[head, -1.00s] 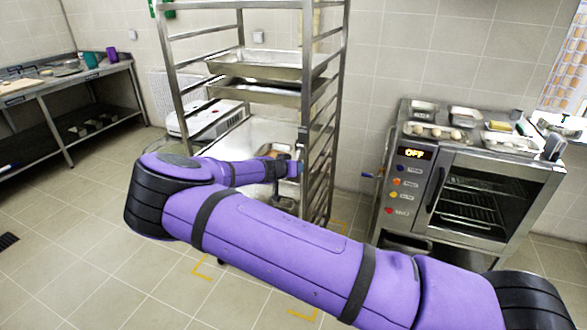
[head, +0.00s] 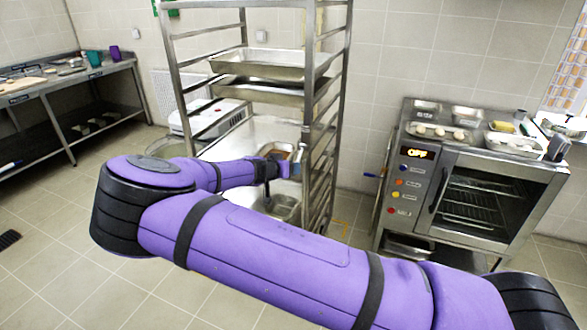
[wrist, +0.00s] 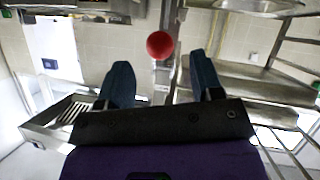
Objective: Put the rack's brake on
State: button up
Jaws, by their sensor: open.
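The tall metal rack (head: 342,90) stands upright in the middle of the head view, with trays on its rails. My gripper (head: 294,170) is low beside the rack's front right post, partly hidden by my own arm. In the wrist view my gripper (wrist: 160,75) is open, its two dark blue fingers apart. A round red knob (wrist: 160,45) shows in the gap between the fingertips, near a metal post. I cannot tell its distance from the fingers, and no finger is seen touching it. The knob does not show in the head view, and the rack's feet are largely hidden.
An oven (head: 470,190) with its display reading OFF stands to the right, with pans (head: 435,131) on top. A metal table (head: 60,90) is at the far left. Bare tiled floor (head: 60,220) lies at the left front. Yellow floor marking shows near the rack's base.

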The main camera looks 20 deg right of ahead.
jog(key=shift+v, duration=2.4)
jog(key=s+d+r+g+y, duration=0.65)
jog(key=s+d+r, duration=0.55)
jog(key=s, duration=0.3)
jog(key=s+d+r+n+t+y, duration=0.2)
jog(key=s+r+n+y, duration=0.15)
jog(key=s+r, duration=1)
jog(key=s+a+r+n+t, duration=0.1)
jog(key=s+r+n, duration=0.2)
jog(key=s, duration=1.2)
notch_tip(320, 180, up, 3)
jog(key=shift+f+t, duration=0.1)
jog(key=shift+t, duration=0.25)
